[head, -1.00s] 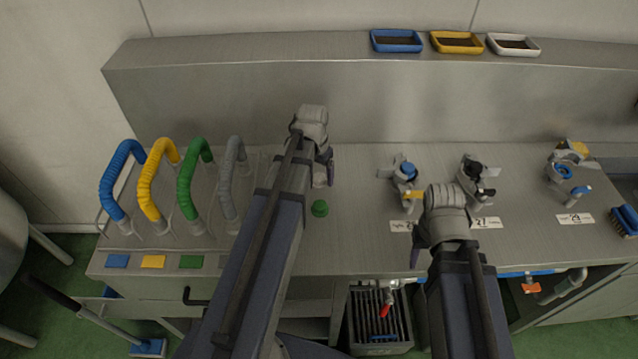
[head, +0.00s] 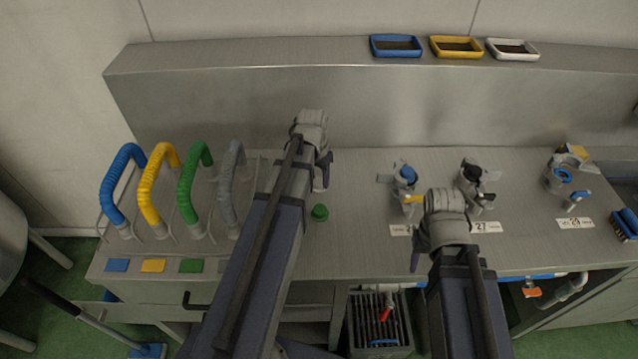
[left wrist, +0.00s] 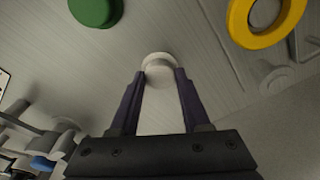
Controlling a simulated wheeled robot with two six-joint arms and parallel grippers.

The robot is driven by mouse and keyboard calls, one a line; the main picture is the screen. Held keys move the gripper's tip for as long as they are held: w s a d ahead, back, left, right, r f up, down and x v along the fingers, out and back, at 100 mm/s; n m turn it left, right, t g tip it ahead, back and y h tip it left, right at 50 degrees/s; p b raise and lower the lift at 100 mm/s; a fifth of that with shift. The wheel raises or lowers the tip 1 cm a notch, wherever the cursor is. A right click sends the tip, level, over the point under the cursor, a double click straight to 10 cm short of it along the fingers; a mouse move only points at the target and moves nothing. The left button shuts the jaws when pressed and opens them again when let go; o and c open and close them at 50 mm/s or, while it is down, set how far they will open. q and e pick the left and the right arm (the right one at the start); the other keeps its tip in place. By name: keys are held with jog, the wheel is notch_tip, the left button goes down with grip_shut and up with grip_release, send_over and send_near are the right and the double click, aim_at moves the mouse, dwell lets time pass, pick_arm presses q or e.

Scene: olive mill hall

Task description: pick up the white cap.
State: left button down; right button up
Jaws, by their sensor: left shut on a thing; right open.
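The white cap (left wrist: 158,66) is between the two fingertips of my left gripper (left wrist: 160,78) in the left wrist view, and the fingers are shut on it. It is low at the metal bench top; I cannot tell whether it is clear of the surface. In the head view my left gripper (head: 322,178) hides the cap. My right gripper (head: 426,258) is open over the front of the bench, in front of the fittings, and shows nothing held.
A green cap (head: 319,213) stands close by, front-right of my left gripper. A yellow ring (left wrist: 264,22) lies nearby in the left wrist view. Coloured hoses (head: 157,190) stand at left, metal fittings (head: 405,185) at right. Trays (head: 457,54) line the back ledge.

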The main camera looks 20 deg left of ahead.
aim_at(319, 181)
pick_arm(q)
notch_tip(319, 181, up, 10)
jog(key=p, duration=1)
pick_arm(e)
notch_tip(319, 181, up, 10)
pick_arm(q)
jog(key=shift+s+f, duration=0.1)
pick_arm(e)
jog(key=shift+s, duration=0.1)
